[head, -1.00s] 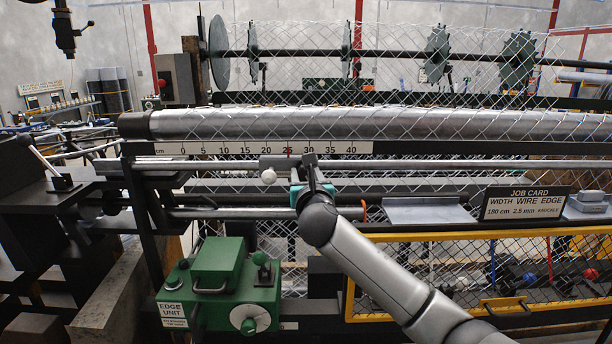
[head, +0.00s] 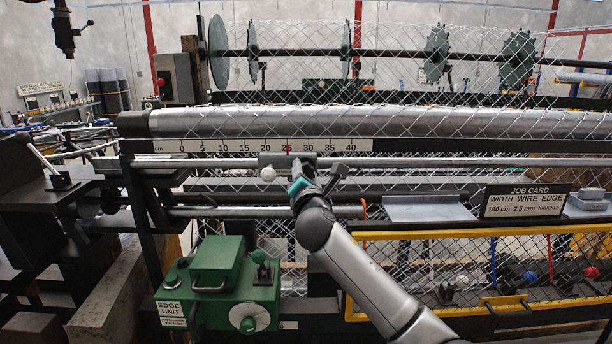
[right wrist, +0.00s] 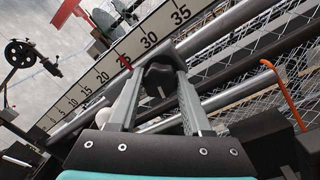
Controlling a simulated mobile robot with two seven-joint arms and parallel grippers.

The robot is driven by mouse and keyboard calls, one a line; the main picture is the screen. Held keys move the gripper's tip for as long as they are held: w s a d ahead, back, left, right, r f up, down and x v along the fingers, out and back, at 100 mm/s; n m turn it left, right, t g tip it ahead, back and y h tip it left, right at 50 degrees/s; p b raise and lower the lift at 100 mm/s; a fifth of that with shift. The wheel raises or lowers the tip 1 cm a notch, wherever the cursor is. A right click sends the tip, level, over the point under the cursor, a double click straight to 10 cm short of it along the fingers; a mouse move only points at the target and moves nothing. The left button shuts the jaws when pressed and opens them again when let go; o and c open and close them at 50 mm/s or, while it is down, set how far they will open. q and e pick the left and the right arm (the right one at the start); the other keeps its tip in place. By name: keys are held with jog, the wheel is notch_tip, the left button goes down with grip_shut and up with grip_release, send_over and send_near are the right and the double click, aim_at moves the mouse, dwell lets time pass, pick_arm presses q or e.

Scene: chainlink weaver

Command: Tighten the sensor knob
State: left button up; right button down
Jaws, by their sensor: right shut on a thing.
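The dark lobed sensor knob (right wrist: 160,80) sits between the two fingers of my right gripper (right wrist: 158,85), which is shut on it. In the head view my right gripper (head: 308,172) reaches up to the grey sensor block (head: 275,160) on the rail, and it largely hides the knob there. A white ball (head: 268,174) hangs at the block's lower left. The block's red pointer (head: 288,147) stands at about 25 on the cm scale (head: 230,146). My left gripper is not in view.
The green edge unit (head: 220,275) stands below left. A job card (head: 525,203) and a grey tray (head: 428,209) are at the right. An orange hook (right wrist: 283,95) is right of the gripper. Wire mesh and a long roller (head: 430,122) lie behind.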

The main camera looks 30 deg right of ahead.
jog(key=m+b, duration=0.2)
jog(key=m, duration=0.5)
jog(key=shift+a+h, duration=0.1)
jog(key=shift+h, duration=0.3)
jog(key=m+b, duration=0.1)
jog(key=m, duration=0.3)
jog(key=shift+g+h, duration=0.3)
jog(key=shift+h, duration=0.1)
jog(key=m+b, duration=0.1)
jog(key=m, duration=0.3)
jog(key=m+b, duration=0.1)
jog(key=m, duration=0.2)
jog(key=m+g, duration=0.1)
jog(key=m, duration=0.3)
jog(key=shift+h+b, duration=0.4)
jog(key=m, duration=0.3)
jog(key=shift+r+m+g, duration=0.1)
jog(key=shift+m+g, duration=0.2)
jog(key=shift+m, duration=1.4)
